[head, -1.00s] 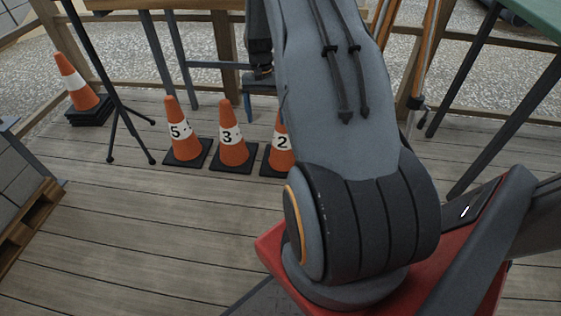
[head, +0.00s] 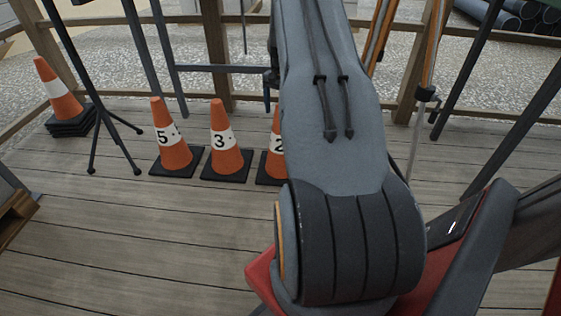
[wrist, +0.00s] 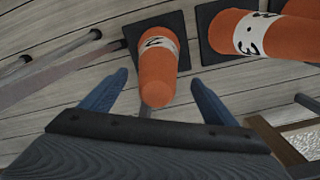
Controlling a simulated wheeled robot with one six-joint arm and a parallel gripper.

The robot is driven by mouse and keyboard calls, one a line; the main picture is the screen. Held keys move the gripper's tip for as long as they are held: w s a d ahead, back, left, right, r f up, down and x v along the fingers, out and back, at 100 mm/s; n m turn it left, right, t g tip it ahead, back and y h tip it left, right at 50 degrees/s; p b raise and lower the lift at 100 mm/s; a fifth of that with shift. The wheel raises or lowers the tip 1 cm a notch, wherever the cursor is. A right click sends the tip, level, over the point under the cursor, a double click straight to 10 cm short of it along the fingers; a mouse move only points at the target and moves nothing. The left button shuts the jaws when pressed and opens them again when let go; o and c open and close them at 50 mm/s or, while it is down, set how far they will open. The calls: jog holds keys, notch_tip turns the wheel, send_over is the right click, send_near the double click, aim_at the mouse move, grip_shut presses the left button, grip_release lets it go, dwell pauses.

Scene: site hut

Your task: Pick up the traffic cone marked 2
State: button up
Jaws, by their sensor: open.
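The traffic cone marked 2 (head: 277,143) stands upright at the right end of a row of three orange cones on black square bases. My arm hides its right side in the head view. In the wrist view the cone marked 2 (wrist: 157,68) is in the middle, its tip toward my gripper (wrist: 158,79). My gripper is open, one blue finger on each side of the cone's upper part in the picture. I cannot tell whether the fingers are level with the cone or above it. Nothing is held. The head view does not show the fingers.
The cone marked 3 (head: 223,140) is close beside it, then the cone marked 5 (head: 171,140). Another cone (head: 57,88) stands on stacked bases behind a black tripod (head: 103,110). An orange-legged tripod (head: 427,75) stands at the right. The plank floor before the cones is clear.

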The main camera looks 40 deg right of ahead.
jog(key=f+b, duration=0.1)
jog(key=f, duration=0.1)
jog(key=f+b, duration=0.1)
jog(key=f, duration=0.1)
jog(key=f+b, duration=0.1)
jog(key=shift+s+f, duration=0.25)
jog(key=shift+f, duration=0.15)
jog(key=c, duration=2.1)
jog(key=shift+d+r, duration=0.1)
jog(key=shift+r, duration=0.05)
